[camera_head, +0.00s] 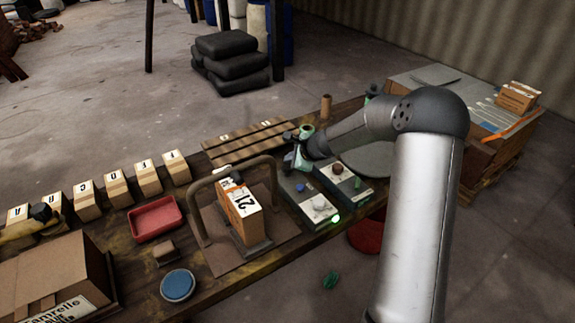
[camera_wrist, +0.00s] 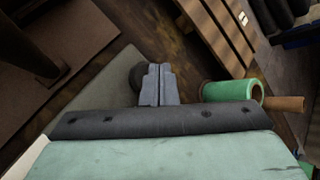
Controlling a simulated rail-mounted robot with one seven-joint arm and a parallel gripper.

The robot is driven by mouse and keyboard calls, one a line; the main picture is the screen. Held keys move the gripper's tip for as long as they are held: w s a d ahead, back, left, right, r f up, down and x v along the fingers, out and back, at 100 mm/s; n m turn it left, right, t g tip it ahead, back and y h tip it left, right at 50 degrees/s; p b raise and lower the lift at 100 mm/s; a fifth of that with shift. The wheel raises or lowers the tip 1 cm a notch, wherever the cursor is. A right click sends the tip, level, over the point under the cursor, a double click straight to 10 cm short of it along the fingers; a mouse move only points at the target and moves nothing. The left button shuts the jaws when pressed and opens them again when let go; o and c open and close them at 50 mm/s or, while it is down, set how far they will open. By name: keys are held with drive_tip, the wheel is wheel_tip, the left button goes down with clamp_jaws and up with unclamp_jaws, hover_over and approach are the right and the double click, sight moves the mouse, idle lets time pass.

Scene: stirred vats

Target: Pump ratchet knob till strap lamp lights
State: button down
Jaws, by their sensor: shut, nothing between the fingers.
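My gripper (camera_head: 292,163) is shut and empty over the far end of the left control panel (camera_head: 291,190). In the wrist view its closed fingers (camera_wrist: 157,84) stand beside a dark round knob (camera_wrist: 136,77) on a grey-green plate (camera_wrist: 98,78). Whether they touch it I cannot tell. I cannot tell for sure whether this is the ratchet knob. A small lamp (camera_head: 335,219) glows green at the panel's near end; whether it is the strap lamp I cannot tell. A blue knob (camera_head: 308,187) and a white knob (camera_head: 319,202) show on the panel.
A second panel (camera_head: 351,183) with a brown knob (camera_head: 337,168) adjoins at right. A metal hoop (camera_head: 198,212) stands around a labelled carton (camera_head: 241,211) at left. A slatted rack (camera_head: 246,143) lies behind. A green roll (camera_wrist: 231,90) is right of the fingers.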

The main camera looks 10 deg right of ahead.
drive_tip(key=shift+r, duration=0.1)
wheel_tip(320, 180, up, 5)
drive_tip(key=p, duration=0.4)
idle(1.2)
